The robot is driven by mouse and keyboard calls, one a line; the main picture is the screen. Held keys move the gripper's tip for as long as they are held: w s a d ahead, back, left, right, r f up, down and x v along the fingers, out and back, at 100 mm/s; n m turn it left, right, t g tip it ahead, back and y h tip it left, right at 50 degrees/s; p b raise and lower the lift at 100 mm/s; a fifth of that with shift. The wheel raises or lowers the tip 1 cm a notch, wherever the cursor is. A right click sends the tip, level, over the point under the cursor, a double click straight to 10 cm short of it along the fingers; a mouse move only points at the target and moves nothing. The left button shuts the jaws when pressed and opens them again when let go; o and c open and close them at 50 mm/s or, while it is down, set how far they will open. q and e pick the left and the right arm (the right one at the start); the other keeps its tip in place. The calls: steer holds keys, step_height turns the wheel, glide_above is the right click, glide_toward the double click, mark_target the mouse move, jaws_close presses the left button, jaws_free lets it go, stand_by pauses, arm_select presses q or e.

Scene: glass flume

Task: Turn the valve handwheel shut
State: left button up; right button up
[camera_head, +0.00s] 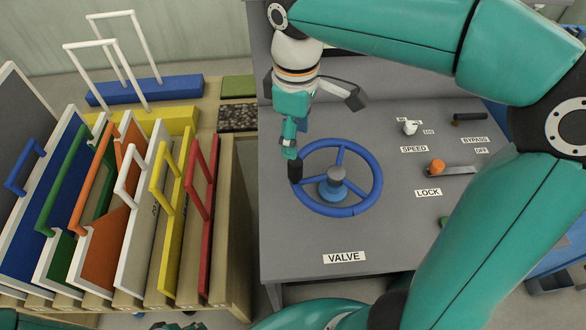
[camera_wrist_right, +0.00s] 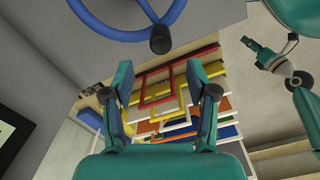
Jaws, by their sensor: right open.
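The blue valve handwheel (camera_head: 372,200) lies on the grey console panel beside the VALVE label. A dark upright grip knob (camera_head: 295,171) stands at the left of its rim. My right gripper (camera_head: 289,150) points down at that knob, and its tip overlaps the knob's top in the head view. In the right wrist view my right gripper (camera_wrist_right: 161,75) is open with nothing between its fingers. The knob (camera_wrist_right: 160,41) and rim (camera_wrist_right: 120,34) show above the gap there. My left gripper (camera_wrist_right: 254,46) shows small at the upper right of that view; its fingers are unclear.
Right of the wheel are a white speed knob (camera_head: 410,128), a lock lever with an orange knob (camera_head: 437,167) and a dark bypass handle (camera_head: 470,117). A rack of coloured framed panels with handles (camera_head: 165,220) stands close left of the console. My right arm crosses above the console.

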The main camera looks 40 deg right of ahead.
mark_target(294, 171)
step_height(294, 171, down, 11)
stand_by(0.3)
jaws_close()
steer(key=shift+a, duration=0.1)
stand_by(0.5)
